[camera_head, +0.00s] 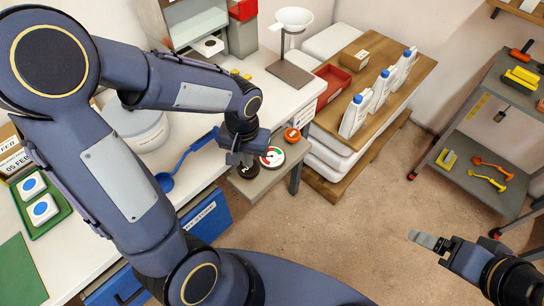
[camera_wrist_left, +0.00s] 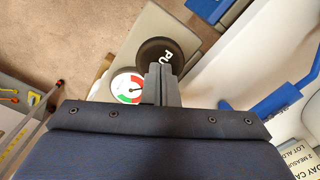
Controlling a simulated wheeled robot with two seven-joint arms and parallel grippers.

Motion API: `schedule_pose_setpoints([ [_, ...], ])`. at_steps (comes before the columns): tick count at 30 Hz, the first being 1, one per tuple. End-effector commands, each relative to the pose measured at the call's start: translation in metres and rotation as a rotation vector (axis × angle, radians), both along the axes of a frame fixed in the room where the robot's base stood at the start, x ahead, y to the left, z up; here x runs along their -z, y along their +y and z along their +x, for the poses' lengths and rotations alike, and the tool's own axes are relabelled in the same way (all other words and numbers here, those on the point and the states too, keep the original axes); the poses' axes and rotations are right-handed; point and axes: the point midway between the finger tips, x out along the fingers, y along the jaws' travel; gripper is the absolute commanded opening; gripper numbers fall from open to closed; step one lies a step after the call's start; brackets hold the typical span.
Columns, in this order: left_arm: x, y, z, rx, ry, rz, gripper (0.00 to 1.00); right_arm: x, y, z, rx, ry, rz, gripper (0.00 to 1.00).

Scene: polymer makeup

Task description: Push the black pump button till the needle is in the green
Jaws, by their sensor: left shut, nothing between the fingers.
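The black pump button (camera_head: 247,171) is on a small grey panel at the front edge of the white bench. In the left wrist view the round black button (camera_wrist_left: 156,50) shows part of its white lettering. A round gauge (camera_head: 272,157) with red, white and green on its face is beside the button. In the left wrist view the gauge (camera_wrist_left: 124,86) is partly covered by my fingers, and the needle's exact zone is hard to tell. My left gripper (camera_head: 234,158) is shut and empty, its fingertips (camera_wrist_left: 162,70) over or close to the button; contact cannot be told. My right gripper (camera_head: 429,241) is over the floor, away from the panel.
An orange round knob (camera_head: 292,135) is behind the gauge. A blue ladle (camera_head: 188,157) lies on the bench left of my left gripper. A wooden table (camera_head: 398,96) with white bottles stands behind, and a grey tool cart (camera_head: 490,130) at the right. The floor between is clear.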

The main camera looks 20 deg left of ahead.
Motion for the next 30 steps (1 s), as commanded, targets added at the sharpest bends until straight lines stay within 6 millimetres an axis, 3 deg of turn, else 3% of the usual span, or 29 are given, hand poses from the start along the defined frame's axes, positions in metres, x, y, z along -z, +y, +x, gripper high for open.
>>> schedule_pose_setpoints([
  [25,0.040,0.000,0.000,0.000,0.001,0.000,0.00,0.035,0.000,0.000,0.000,0.000,0.000,0.85],
  [30,0.038,0.000,-0.001,0.000,0.002,0.000,0.00,0.033,0.000,0.000,0.000,0.000,0.000,0.85],
])
